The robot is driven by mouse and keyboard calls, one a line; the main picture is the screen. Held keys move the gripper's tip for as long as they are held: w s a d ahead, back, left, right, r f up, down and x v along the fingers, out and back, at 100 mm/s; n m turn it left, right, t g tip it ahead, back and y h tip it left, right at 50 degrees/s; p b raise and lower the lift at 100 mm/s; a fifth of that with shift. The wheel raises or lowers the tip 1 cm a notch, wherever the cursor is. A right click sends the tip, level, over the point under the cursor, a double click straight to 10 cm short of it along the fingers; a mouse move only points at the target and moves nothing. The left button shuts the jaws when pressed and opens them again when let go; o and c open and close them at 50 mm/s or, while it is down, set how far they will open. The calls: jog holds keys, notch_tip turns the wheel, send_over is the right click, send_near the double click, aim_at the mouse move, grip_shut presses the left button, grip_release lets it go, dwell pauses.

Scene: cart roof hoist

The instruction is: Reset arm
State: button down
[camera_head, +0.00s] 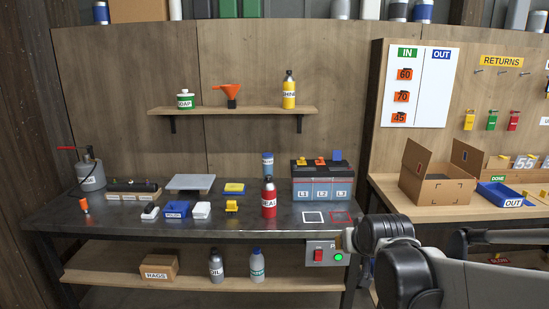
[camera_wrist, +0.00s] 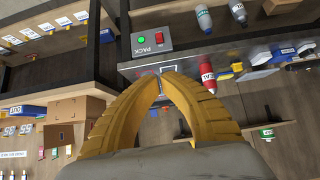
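My gripper (camera_wrist: 160,80) shows in the wrist view, with two curved yellow fingers whose tips come together. Nothing shows between them. In the head view my arm enters at the lower right, in front of the bench's right end and the packing table; the gripper's fingers cannot be made out there. In the wrist view, which looks upside down, the fingertips point towards the button box (camera_wrist: 152,40) with a green and a red button. That box also shows in the head view (camera_head: 325,253) at the bench's front edge, left of my arm.
A wall shelf (camera_head: 235,111) holds several items. An open carton (camera_head: 437,185) and blue OUT tray (camera_head: 503,195) stand on the right table.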

jog(key=s+f+g, duration=0.1)
jog(key=s+g, duration=0.1)
jog(key=s, duration=2.3)
jog(key=shift+s+f, duration=0.2)
jog(key=shift+f, duration=0.05)
jog(key=shift+w+r, duration=0.1)
